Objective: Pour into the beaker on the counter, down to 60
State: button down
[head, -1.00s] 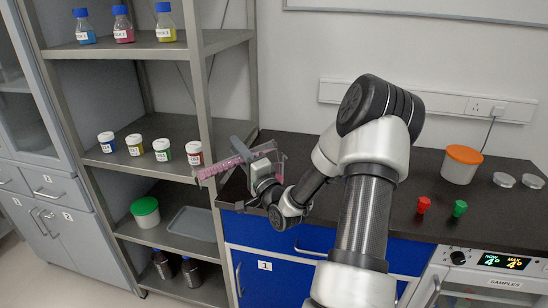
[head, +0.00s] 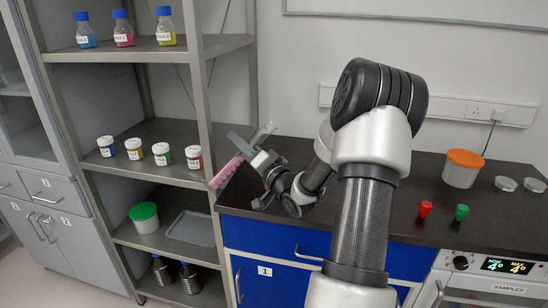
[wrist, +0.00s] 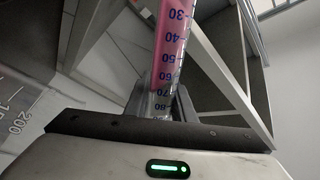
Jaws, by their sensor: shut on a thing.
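My gripper (head: 247,152) is shut on a graduated cylinder (head: 228,171) holding pink liquid, above the counter's left end. The cylinder is tilted, its clear end up to the right and its pink-filled end down to the left. In the wrist view the cylinder (wrist: 171,45) stands between the fingers (wrist: 160,103), with marks from 30 to 80. The pink ends near the 70 mark; the exact level is hard to read at this tilt. A clear beaker wall (wrist: 20,112) with 150 and 200 marks shows at the wrist view's left; I cannot make the beaker out clearly in the head view.
The dark counter (head: 345,152) carries an orange-lidded tub (head: 462,170), a red stopper (head: 425,209), a green stopper (head: 461,212) and clear dishes (head: 506,184). A grey shelf rack (head: 205,95) with bottles and jars stands close left of the cylinder.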

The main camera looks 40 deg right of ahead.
notch_tip(320, 180, up, 9)
jog(key=n+g+y+p, duration=0.1)
jog(key=n+g, duration=0.1)
jog(key=n, duration=1)
jog(key=shift+g+y+p, duration=0.3)
jog(key=shift+s+f, duration=0.1)
jog(key=shift+f, duration=0.05)
